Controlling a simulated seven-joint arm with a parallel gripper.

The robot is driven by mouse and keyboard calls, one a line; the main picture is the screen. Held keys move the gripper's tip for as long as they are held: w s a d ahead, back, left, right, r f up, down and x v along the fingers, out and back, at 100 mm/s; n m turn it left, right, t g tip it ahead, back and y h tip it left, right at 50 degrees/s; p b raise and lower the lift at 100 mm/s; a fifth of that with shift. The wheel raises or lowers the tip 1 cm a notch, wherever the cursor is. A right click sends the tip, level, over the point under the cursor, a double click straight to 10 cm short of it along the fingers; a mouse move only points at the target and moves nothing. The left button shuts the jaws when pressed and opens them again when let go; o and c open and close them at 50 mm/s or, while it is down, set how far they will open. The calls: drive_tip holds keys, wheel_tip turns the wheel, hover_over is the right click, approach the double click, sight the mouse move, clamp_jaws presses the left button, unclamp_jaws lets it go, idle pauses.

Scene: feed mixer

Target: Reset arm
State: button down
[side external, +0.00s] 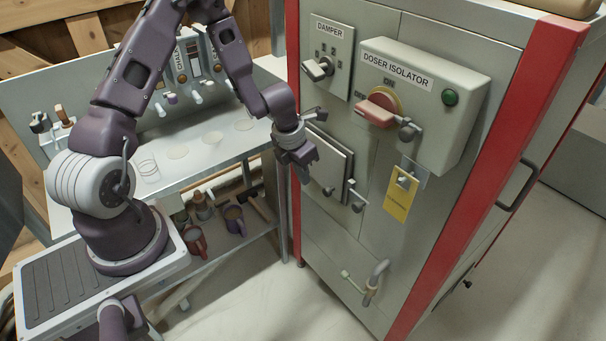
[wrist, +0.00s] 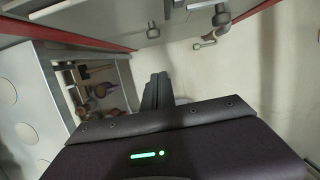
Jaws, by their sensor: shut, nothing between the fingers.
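My gripper (side external: 303,172) hangs from the bent arm in the side external view, pointing down in front of the left part of the grey cabinet (side external: 340,240). Its fingers are shut and hold nothing. In the wrist view the dark fingers (wrist: 157,92) stand together past the edge of the gripper body, which has a green light. In the side view the gripper is close to a square panel (side external: 328,168) on the cabinet; I cannot tell whether they touch.
The cabinet carries a damper switch (side external: 318,69), a doser isolator (side external: 425,95) with a red handle, a yellow tag (side external: 401,195) and a pipe handle (side external: 375,280). A grey bench (side external: 200,150) stands left, with mugs (side external: 190,238) on its lower shelf. The floor in front is clear.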

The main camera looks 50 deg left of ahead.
drive_tip(key=d+r+m+t+h, duration=0.1)
drive_tip(key=d+r+m, duration=0.2)
drive_tip(key=r+m, duration=0.35)
drive_tip(key=d+r+m+t, duration=0.1)
drive_tip(key=d+r+m, duration=0.35)
drive_tip(key=r, duration=0.35)
drive_tip(key=s+d+r+m, duration=0.4)
drive_tip(key=s+r+m, duration=0.2)
drive_tip(key=r+m, duration=0.4)
drive_tip(key=s+a+r+m, duration=0.1)
drive_tip(key=s+r+m, duration=0.1)
drive_tip(key=s+m, duration=0.5)
drive_tip(key=s+r+m+y, duration=0.1)
drive_tip(key=s+r+m, duration=0.1)
drive_tip(key=s+m, duration=0.6)
drive_tip(key=s, duration=0.4)
drive_tip(key=shift+a+t, duration=0.35)
drive_tip(key=shift+t, duration=0.05)
drive_tip(key=shift+w+r, duration=0.1)
